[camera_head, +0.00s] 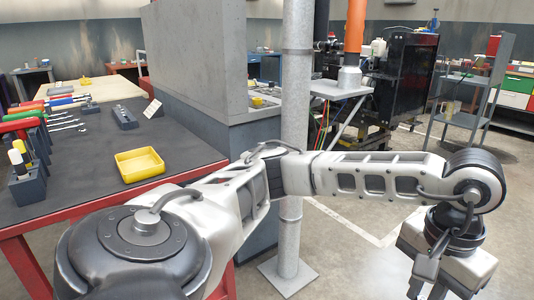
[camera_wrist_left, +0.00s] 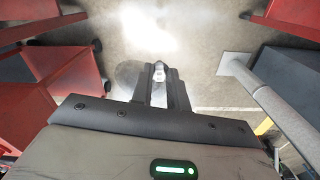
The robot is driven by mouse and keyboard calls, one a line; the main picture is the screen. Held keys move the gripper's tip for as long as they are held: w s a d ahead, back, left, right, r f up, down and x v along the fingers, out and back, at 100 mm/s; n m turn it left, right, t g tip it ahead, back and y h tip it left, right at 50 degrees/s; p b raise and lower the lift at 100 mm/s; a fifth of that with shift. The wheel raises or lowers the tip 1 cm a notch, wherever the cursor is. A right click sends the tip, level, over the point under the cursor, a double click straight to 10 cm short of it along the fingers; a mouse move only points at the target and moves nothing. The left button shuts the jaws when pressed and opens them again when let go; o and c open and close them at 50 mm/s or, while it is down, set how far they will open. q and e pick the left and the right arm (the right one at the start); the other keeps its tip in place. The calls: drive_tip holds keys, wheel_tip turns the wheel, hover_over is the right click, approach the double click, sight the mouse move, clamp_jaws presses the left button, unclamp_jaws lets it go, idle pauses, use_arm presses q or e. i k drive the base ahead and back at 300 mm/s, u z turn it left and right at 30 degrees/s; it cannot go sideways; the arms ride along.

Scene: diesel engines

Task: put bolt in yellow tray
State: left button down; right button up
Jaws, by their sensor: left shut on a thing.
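The yellow tray (camera_head: 140,166) sits on the dark top of the red-framed workbench at the left in the head view, and looks empty. My left arm reaches across the front to the right, away from the tray. In the left wrist view my left gripper (camera_wrist_left: 160,76) is shut on a small grey metal piece, the bolt (camera_wrist_left: 159,74), whose tip shows between the fingers. Bare floor lies below it. In the head view only the upper part of this gripper shows at the lower right, with its fingertips out of frame. My right gripper is in neither view.
The workbench (camera_head: 75,180) also carries screwdrivers, wrenches and a dark socket holder (camera_head: 125,117). A grey partition (camera_head: 195,55) and a metal post (camera_head: 297,130) stand beyond it. A grey shelf rack (camera_head: 480,95) stands at the right. Open floor lies between.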

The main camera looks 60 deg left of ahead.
sight(144, 172)
drive_tip(key=u, duration=0.8)
drive_tip(key=i, duration=1.3)
drive_tip(key=u, duration=1.3)
